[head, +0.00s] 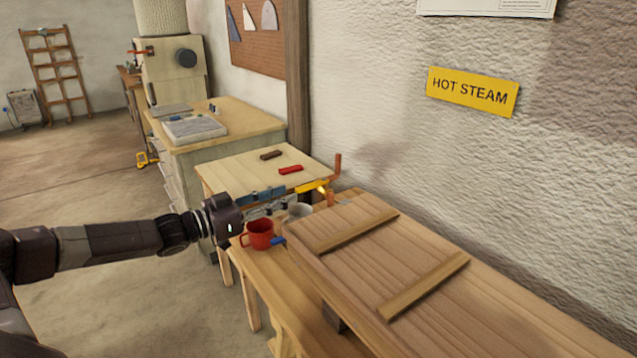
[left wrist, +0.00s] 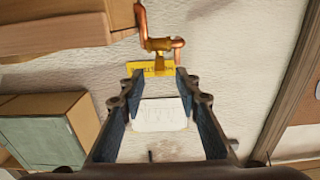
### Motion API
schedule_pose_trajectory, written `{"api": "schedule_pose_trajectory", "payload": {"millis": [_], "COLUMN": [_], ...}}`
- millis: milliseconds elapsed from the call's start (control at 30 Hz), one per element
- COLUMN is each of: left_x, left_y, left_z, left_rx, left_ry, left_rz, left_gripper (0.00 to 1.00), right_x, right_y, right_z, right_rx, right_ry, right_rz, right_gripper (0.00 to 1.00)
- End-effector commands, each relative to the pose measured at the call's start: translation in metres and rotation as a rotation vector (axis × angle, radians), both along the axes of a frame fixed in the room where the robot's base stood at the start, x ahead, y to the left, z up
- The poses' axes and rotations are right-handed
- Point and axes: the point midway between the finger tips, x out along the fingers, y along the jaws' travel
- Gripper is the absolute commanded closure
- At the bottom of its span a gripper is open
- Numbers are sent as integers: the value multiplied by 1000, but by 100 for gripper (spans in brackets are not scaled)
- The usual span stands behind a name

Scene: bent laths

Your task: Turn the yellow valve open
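The yellow valve (head: 312,186) is a short lever on a copper pipe (head: 337,165) at the end of the wooden box. In the left wrist view, its copper body (left wrist: 158,44) shows just beyond my fingers, with the yellow lever (left wrist: 160,64) pointing towards me. My left gripper (head: 286,198) reaches in from the left; in the left wrist view its blue-padded fingers (left wrist: 160,82) are apart. The lever lines up with the gap between the fingertips. I cannot tell whether its end is inside the gap. My right gripper is not in view.
The long wooden box (head: 400,262) fills the bench to the right. A small table (head: 235,177) with red and brown blocks stands behind. A HOT STEAM sign (head: 472,92) hangs on the wall.

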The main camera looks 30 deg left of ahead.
Motion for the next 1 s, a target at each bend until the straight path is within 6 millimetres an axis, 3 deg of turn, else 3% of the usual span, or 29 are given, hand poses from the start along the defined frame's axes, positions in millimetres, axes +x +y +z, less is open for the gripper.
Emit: {"api": "schedule_pose_trajectory", "payload": {"millis": [500, 967, 1000], "left_x": [60, 70, 70], "left_y": [-25, -29, -29], "left_z": [2, -1, -1], "left_rx": [-1, 0, 0], "left_ry": [-3, 1, 1], "left_rz": [0, 0, 0], "left_gripper": [70, 70, 74], "right_x": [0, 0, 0], "right_y": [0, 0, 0], "right_z": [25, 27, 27], "right_rx": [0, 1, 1], "right_ry": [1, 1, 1], "right_rz": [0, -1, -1], "right_gripper": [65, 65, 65]}}
